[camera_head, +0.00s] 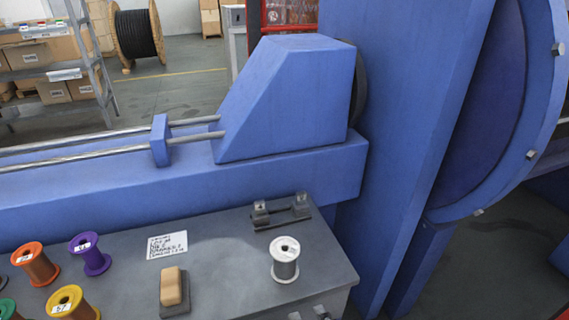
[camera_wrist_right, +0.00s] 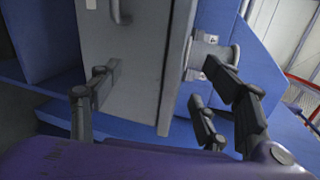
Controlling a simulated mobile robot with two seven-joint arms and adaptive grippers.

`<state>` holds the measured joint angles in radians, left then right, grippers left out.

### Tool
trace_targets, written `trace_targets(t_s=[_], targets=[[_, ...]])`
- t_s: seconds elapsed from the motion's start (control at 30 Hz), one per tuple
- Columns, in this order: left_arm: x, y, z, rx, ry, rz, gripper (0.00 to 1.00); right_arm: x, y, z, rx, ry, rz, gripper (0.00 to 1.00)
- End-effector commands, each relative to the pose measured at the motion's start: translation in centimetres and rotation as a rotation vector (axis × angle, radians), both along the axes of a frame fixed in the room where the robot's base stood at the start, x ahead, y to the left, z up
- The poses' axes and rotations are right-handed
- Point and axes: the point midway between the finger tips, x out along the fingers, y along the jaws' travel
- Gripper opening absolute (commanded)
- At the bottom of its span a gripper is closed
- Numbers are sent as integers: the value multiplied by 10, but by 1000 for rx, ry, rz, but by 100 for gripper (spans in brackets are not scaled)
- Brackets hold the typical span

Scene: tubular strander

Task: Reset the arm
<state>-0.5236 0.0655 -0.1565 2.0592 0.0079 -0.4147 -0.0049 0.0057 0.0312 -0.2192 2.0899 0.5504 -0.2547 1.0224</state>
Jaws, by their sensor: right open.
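My right gripper (camera_wrist_right: 158,88) shows in the right wrist view with its dark fingers spread wide apart. Nothing is held between them. A grey cabinet-like box (camera_wrist_right: 137,55) with a dark handle (camera_wrist_right: 118,12) lies beyond the fingers; I cannot tell the distance to it. Neither gripper shows in the head view, and my left gripper is in no view.
The head view shows a grey worktop (camera_head: 222,275) with a white spool (camera_head: 285,259), an orange spool (camera_head: 36,264), a purple spool (camera_head: 90,254), a yellow spool (camera_head: 73,303), a wood-topped block (camera_head: 172,288), a label (camera_head: 167,245) and a dark bracket (camera_head: 282,211). The blue machine (camera_head: 290,95) stands behind.

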Motion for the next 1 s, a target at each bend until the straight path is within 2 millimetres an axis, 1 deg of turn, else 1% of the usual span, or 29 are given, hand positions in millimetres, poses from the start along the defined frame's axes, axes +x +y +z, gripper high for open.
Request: trace_targets(t_s=[0.03,0.07,0.1,0.17,0.2,0.23,0.3,0.37,0.4,0.5,0.6,0.7,0.8,1.0], targets=[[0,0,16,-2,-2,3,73,-14,-9,-3,-187,-7,40,70],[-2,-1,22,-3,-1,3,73,-24,-15,-8,-310,-11,73,70],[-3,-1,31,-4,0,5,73,-39,-24,-16,-474,-13,122,70],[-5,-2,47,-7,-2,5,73,-64,-40,-25,-718,-10,211,70],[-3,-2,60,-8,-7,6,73,-84,-53,-29,-880,-3,280,70],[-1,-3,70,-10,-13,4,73,-98,-62,-30,-990,2,333,70],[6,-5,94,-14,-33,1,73,-130,-84,-29,-1206,17,449,70],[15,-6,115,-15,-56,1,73,-156,-101,-23,-1347,33,534,70],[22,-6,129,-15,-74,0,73,-171,-111,-17,-1412,46,575,70],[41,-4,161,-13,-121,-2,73,-198,-131,1,-1486,83,614,70],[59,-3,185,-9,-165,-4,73,-213,-141,16,-1499,104,611,70],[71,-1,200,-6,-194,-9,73,-222,-146,24,-1499,115,605,70],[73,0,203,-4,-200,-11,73,-226,-147,25,-1497,122,605,70],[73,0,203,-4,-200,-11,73,-226,-147,25,-1497,122,605,70]])
